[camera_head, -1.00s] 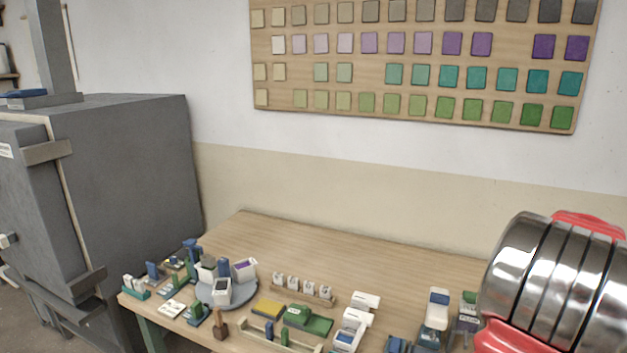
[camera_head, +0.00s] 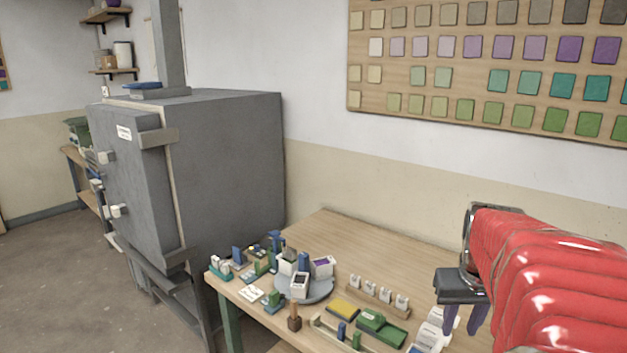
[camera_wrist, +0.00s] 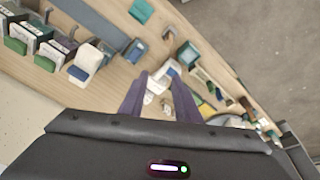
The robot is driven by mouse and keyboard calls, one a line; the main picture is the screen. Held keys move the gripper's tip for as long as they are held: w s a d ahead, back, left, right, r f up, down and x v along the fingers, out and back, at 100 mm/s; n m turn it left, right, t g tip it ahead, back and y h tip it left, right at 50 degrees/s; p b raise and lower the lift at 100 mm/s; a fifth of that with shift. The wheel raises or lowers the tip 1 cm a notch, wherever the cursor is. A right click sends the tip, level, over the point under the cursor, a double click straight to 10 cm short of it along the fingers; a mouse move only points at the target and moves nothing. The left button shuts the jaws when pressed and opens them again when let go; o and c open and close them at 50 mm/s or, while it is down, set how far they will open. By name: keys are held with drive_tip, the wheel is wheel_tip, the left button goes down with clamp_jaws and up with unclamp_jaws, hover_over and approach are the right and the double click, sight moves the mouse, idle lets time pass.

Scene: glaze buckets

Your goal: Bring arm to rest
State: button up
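My gripper (camera_head: 464,319) hangs at the right of the head view, its dark purple fingers pointing down over the right part of the wooden table (camera_head: 350,236). The gripper also shows in the wrist view (camera_wrist: 161,76), where its two fingers stand apart with a gap between them. No held object shows between them. My red arm fills the right edge of the head view and hides part of the table. In the wrist view, a white and blue container (camera_wrist: 165,75) lies beyond the fingertips; I cannot tell how far below it is.
A grey turntable (camera_head: 318,291) with small buckets stands on the table. A rack of white pieces (camera_head: 376,297), a green block (camera_head: 381,327) and a yellow sponge-like block (camera_head: 342,308) lie nearby. A big grey kiln (camera_head: 228,165) stands left. The table's back strip is clear.

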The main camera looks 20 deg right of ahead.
drive_tip(key=w+a+r+n+t, duration=0.1)
drive_tip(key=w+a+n, duration=0.1)
drive_tip(key=a, duration=0.7)
drive_tip(key=w+a+r+n+t, duration=0.1)
drive_tip(key=a, duration=0.8)
drive_tip(key=s+a+f+n+t+y, duration=0.1)
drive_tip(key=s+a+n+y, duration=0.1)
drive_tip(key=a, duration=1.2)
drive_tip(key=shift+s+f+n+t, duration=0.4)
drive_tip(key=shift+s+n, duration=0.2)
drive_tip(key=shift+s, duration=0.45)
